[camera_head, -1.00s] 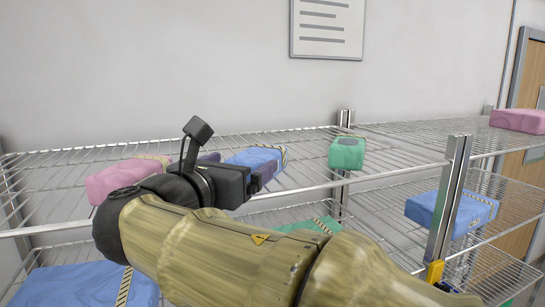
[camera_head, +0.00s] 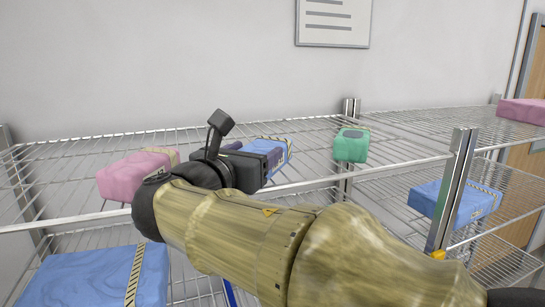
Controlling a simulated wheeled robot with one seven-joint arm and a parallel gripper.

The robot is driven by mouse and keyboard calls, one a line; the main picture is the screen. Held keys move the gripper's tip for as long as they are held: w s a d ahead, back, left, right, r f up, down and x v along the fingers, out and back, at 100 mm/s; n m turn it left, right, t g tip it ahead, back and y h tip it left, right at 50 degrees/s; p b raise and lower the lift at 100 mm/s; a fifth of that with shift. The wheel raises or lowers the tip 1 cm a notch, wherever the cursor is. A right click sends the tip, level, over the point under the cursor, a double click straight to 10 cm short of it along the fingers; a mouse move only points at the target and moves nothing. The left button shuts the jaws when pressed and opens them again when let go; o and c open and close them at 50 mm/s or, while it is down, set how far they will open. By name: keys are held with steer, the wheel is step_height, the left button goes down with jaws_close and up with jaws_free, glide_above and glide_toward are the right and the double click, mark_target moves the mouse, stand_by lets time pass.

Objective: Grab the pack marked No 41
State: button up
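Several wrapped packs lie on wire shelves, and I can read no number on any of them. On the top shelf are a pink pack (camera_head: 133,177) at the left, a blue pack (camera_head: 272,152) with a striped band behind my gripper, and a green pack (camera_head: 351,146) to its right. My gripper (camera_head: 262,166) is at the top shelf, in front of the blue pack. Its fingers are hidden or too dark to make out, so I cannot tell whether it touches or holds anything.
A large blue pack (camera_head: 92,277) lies on the lower left shelf. Another blue pack (camera_head: 455,201) lies on the lower right shelf, and a pink pack (camera_head: 522,110) on the upper right one. A metal post (camera_head: 453,189) stands at the right. The top shelf is bare around the green pack.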

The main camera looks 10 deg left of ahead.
steer(key=c, duration=0.5)
steer(key=shift+r, duration=0.1)
step_height(320, 180, up, 10)
steer(key=shift+f+b, duration=0.1)
steer(key=shift+b, duration=0.85)
